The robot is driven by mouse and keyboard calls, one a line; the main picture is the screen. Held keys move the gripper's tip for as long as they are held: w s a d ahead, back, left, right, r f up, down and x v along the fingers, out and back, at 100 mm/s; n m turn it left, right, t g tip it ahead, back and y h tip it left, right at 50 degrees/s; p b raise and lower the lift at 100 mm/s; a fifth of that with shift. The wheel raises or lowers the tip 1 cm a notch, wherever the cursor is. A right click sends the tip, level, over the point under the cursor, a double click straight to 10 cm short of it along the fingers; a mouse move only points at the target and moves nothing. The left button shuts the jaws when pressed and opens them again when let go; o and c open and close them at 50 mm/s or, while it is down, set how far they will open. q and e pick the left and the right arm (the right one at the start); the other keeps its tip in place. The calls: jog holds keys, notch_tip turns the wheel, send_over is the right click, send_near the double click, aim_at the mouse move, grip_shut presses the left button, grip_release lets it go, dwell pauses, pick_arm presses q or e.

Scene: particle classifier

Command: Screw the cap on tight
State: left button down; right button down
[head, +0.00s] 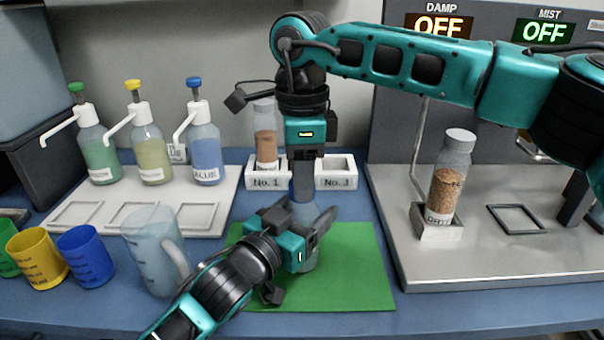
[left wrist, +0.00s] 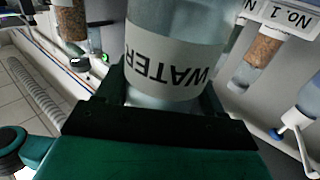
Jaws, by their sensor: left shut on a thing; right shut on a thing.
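A clear bottle (head: 309,262) stands upright over the green mat, partly hidden behind my left gripper. Its white label reads WATER, upside down, in the left wrist view (left wrist: 168,62). My left gripper (head: 300,250) is shut around the bottle's body; in the left wrist view its dark jaws (left wrist: 165,98) lie on both sides of the bottle. My right gripper (head: 303,188) points straight down from above and is shut at the bottle's top. The cap is hidden between its fingers, so I cannot tell how far it is seated.
The green mat (head: 355,280) lies under the bottle. Left are a clear jug (head: 150,250), coloured cups (head: 85,256) and pump bottles (head: 205,150). Behind are holders No. 1 (head: 266,182) and No. 3 (head: 336,182). A capped jar of brown grains (head: 447,185) stands on the machine's plate (head: 480,260).

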jog(key=m, duration=0.3)
jog(key=shift+m, duration=0.4)
jog(key=m, duration=0.4)
jog(key=c, duration=0.7)
grip_release()
notch_tip(320, 180, up, 12)
pick_arm(q)
jog(key=shift+c, duration=0.3)
grip_release()
